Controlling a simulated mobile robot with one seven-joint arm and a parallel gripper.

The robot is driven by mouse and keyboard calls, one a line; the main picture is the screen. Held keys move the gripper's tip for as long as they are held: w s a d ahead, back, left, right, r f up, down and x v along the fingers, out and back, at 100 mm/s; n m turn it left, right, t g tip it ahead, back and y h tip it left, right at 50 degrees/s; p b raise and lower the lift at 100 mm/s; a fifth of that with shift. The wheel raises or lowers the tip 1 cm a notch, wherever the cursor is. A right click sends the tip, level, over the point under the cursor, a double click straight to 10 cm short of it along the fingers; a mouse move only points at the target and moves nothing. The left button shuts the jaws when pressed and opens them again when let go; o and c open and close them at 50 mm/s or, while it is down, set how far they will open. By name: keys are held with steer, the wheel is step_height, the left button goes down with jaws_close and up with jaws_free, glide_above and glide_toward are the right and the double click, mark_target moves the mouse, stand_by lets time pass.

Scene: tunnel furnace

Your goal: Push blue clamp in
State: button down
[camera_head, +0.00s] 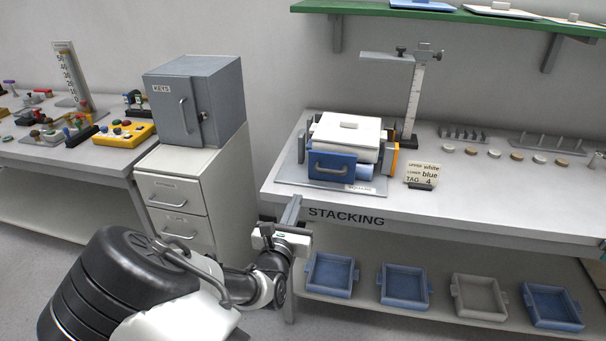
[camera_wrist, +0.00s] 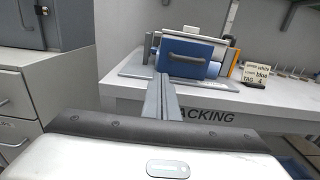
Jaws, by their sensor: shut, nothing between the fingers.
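My gripper (camera_head: 292,212) is in front of the table's left front edge, below and short of the clamp. In the wrist view my gripper (camera_wrist: 161,88) has its fingers together with nothing between them, pointing toward the clamp's left side. They look apart from the clamp, though the exact gap is hard to tell.
A tag card (camera_head: 420,174) and a height gauge (camera_head: 412,95) stand right of the fixture. Blue and grey trays (camera_head: 405,287) lie on the lower shelf. A grey key cabinet (camera_head: 197,103) on white drawers (camera_head: 178,205) stands at left. The table's front edge (camera_head: 440,222) lies near my gripper.

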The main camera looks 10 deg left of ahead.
steer(key=b, duration=0.2)
glide_toward(310, 167)
steer(key=w, duration=0.5)
steer(key=shift+w, duration=0.7)
steer(key=shift+w+d+r, duration=0.1)
steer(key=shift+w, duration=0.25)
steer(key=shift+w+p, duration=0.3)
steer(key=shift+w, duration=0.8)
steer(key=shift+s, duration=0.15)
